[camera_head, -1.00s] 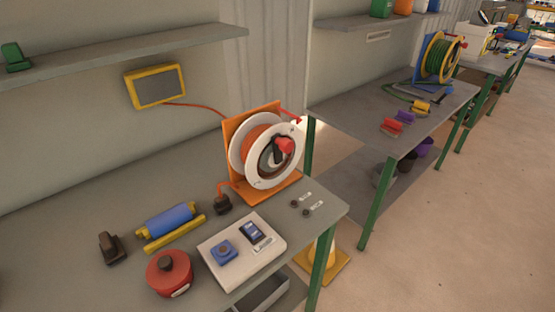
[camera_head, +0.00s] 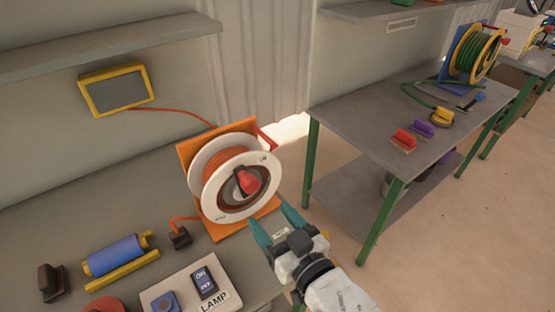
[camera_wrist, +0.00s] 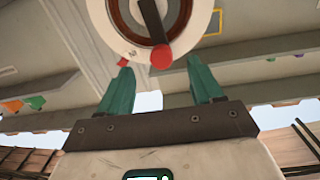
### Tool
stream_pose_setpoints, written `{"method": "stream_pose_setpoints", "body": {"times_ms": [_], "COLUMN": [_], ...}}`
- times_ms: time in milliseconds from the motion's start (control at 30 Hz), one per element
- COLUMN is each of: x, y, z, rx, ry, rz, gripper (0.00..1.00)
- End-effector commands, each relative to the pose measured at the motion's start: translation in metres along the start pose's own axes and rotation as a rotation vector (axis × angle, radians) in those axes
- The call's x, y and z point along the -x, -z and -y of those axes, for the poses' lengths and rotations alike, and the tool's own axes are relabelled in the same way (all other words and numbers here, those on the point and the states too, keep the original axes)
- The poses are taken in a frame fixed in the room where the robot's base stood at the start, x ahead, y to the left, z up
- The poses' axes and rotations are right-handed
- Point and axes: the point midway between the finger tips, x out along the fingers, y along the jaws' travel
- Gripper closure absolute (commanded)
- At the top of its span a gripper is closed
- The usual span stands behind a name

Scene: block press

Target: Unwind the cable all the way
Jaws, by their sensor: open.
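The cable reel (camera_head: 207,188) stands on the near bench, a white-flanged drum on an orange stand. Orange cable (camera_head: 228,161) is still wound on the drum, and a strand runs from it to a black plug by the stand. Its crank has a red knob (camera_head: 248,181), which also shows in the wrist view (camera_wrist: 161,57). My gripper (camera_head: 273,226) is in front of the reel, to the lower right of the knob. Its teal fingers are open and empty, apart from the knob. In the wrist view the fingers (camera_wrist: 158,84) point toward the drum, with the knob between and beyond their tips.
A yellow-framed lamp (camera_head: 115,90) hangs on the wall with an orange cord. A LAMP switch panel (camera_head: 190,290), a blue roller (camera_head: 114,255) and a dark block (camera_head: 52,282) lie on the bench. A second bench (camera_head: 345,125) at right carries a green-cable reel (camera_head: 474,55) and brushes.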

Motion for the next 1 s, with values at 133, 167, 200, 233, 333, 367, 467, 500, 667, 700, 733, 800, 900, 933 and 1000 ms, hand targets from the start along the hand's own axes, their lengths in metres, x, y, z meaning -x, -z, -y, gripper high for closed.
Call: {"method": "stream_pose_setpoints", "body": {"times_ms": [133, 167, 200, 233, 333, 367, 467, 500, 667, 700, 733, 800, 900, 933, 1000], "x": [-0.008, -0.01, -0.014, -0.017, -0.033, -0.038, -0.057, -0.065, -0.09, -0.095, -0.098, -0.105, -0.11, -0.111, -0.112], "y": [0.011, 0.012, 0.013, 0.013, 0.015, 0.015, 0.016, 0.017, 0.017, 0.017, 0.016, 0.017, 0.016, 0.016, 0.016], "z": [0.009, 0.009, 0.009, 0.009, 0.009, 0.009, 0.01, 0.01, 0.01, 0.01, 0.01, 0.01, 0.01, 0.01, 0.01], "rx": [0.0, 0.0, 0.0, 0.0, 0.001, 0.001, 0.0, 0.0, 0.001, 0.001, 0.001, 0.001, 0.0, 0.0, 0.0], "ry": [0.018, 0.018, 0.018, 0.018, 0.018, 0.018, 0.017, 0.017, 0.017, 0.017, 0.017, 0.017, 0.016, 0.016, 0.016], "rz": [-0.048, -0.05, -0.051, -0.05, -0.049, -0.048, -0.048, -0.047, -0.047, -0.046, -0.046, -0.047, -0.046, -0.046, -0.046], "gripper": [0.35, 0.35, 0.35, 0.35, 0.35, 0.35, 0.35, 0.35, 0.35, 0.35, 0.35, 0.35, 0.35, 0.35, 0.35]}}
